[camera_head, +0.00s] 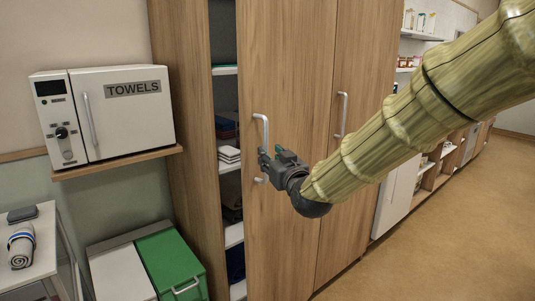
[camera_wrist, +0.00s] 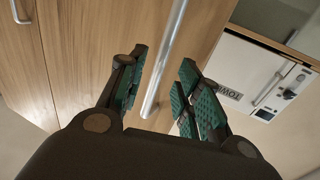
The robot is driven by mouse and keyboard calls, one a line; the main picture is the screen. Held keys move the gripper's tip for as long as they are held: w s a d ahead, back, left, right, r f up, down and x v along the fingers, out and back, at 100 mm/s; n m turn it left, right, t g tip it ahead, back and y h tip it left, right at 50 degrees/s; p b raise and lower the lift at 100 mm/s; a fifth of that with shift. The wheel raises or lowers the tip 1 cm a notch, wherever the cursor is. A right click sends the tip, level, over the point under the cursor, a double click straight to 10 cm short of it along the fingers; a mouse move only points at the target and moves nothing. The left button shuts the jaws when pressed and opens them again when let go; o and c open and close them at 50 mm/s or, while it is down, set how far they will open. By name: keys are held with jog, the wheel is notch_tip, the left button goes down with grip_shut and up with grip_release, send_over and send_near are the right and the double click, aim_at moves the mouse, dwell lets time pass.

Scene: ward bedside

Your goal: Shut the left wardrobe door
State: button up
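The wooden left wardrobe door (camera_head: 285,70) stands ajar, with a gap along its left edge showing shelves inside. Its vertical metal handle (camera_head: 262,120) is near that edge. My gripper (camera_head: 266,160) is at the handle's lower part, in front of the door. In the wrist view my gripper (camera_wrist: 163,95) has its two teal-padded fingers spread, one on each side of the handle bar (camera_wrist: 165,60). The bar lies between the pads with space visible beside it; I cannot tell whether either pad touches it. The handle's lower end is partly hidden by my gripper in the head view.
The right wardrobe door (camera_head: 363,80) appears shut. A white TOWELS cabinet (camera_head: 125,125) sits on a wall shelf at left. Open floor (camera_head: 440,220) lies to the right.

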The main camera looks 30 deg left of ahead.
jog(key=v, duration=0.7)
jog(key=shift+d, duration=0.1)
